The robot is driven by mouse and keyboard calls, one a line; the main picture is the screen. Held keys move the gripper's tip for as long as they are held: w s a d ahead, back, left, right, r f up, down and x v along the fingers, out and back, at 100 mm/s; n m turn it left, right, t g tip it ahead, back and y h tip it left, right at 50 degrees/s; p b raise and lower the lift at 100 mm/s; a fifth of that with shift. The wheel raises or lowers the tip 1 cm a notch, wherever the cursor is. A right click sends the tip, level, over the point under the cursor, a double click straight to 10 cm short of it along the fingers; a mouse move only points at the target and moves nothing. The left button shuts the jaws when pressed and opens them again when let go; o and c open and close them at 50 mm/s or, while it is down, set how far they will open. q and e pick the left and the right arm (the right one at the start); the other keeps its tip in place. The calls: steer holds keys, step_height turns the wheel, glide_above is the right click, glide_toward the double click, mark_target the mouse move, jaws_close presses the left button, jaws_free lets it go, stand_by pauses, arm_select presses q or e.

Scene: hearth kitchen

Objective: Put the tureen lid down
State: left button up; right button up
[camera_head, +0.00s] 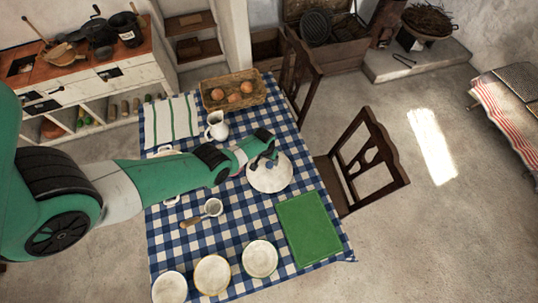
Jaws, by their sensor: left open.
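The white round tureen lid (270,178) is on the blue checked tablecloth, near the table's right edge. My left arm reaches across the table from the left. My left gripper (272,152) is open at the far side of the lid, over its upper part. The gripper hides the knob area, and I cannot tell whether the fingers touch the lid. White edges of a vessel (171,203), perhaps the tureen, show on both sides of my arm; the arm hides most of it. My right gripper is not in view.
A green mat (308,228) lies right of several plates (260,259). A small strainer (212,207) lies left of the lid. A white jug (217,126), a striped towel (172,122) and a basket (213,104) stand farther back. A wooden chair (365,160) is at the right.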

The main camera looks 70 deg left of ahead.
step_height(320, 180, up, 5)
steer(key=p, duration=0.3)
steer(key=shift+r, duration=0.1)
